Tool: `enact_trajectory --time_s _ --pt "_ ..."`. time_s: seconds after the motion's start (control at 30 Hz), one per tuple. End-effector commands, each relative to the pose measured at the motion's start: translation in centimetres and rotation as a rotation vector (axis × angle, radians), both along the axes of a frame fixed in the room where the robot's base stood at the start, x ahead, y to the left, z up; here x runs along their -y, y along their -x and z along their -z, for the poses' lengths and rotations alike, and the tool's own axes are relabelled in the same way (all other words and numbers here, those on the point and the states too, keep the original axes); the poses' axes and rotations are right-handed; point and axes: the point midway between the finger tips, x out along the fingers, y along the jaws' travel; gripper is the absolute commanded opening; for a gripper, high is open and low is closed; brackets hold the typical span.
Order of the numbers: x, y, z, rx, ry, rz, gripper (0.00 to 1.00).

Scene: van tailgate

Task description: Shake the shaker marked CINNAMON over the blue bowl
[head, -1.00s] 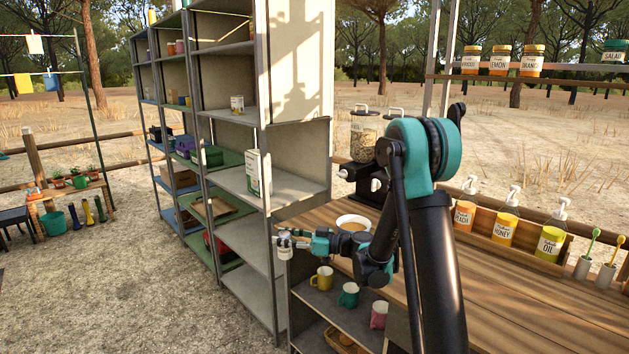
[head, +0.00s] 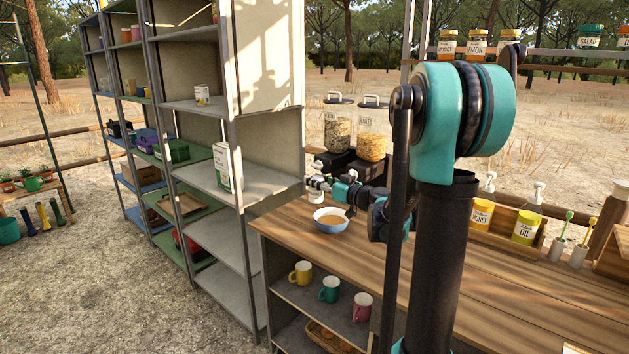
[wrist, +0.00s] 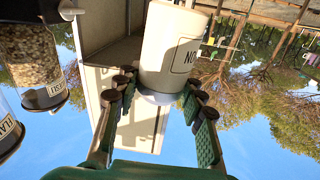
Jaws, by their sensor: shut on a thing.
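A small white shaker (head: 314,194) is in my gripper (head: 330,187). In the wrist view, which is upside down, the white shaker (wrist: 174,45) sits between the green-padded fingers (wrist: 160,98).
Two clear food dispensers (head: 372,130) stand behind the bowl. Grey shelving (head: 265,160) rises to the left of the counter (head: 490,290). Mugs (head: 329,290) sit on the shelf below. Pump bottles (head: 525,224) stand at the right. The counter's front is clear.

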Motion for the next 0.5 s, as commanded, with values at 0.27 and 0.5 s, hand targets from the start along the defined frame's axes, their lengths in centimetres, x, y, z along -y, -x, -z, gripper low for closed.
enact_trajectory --time_s 0.27,0.5 --pt "1.0 -1.0 1.9 -0.215 -0.216 -0.001 0.08" --pt "1.9 -1.9 3.6 -0.416 -0.417 -0.001 0.08"
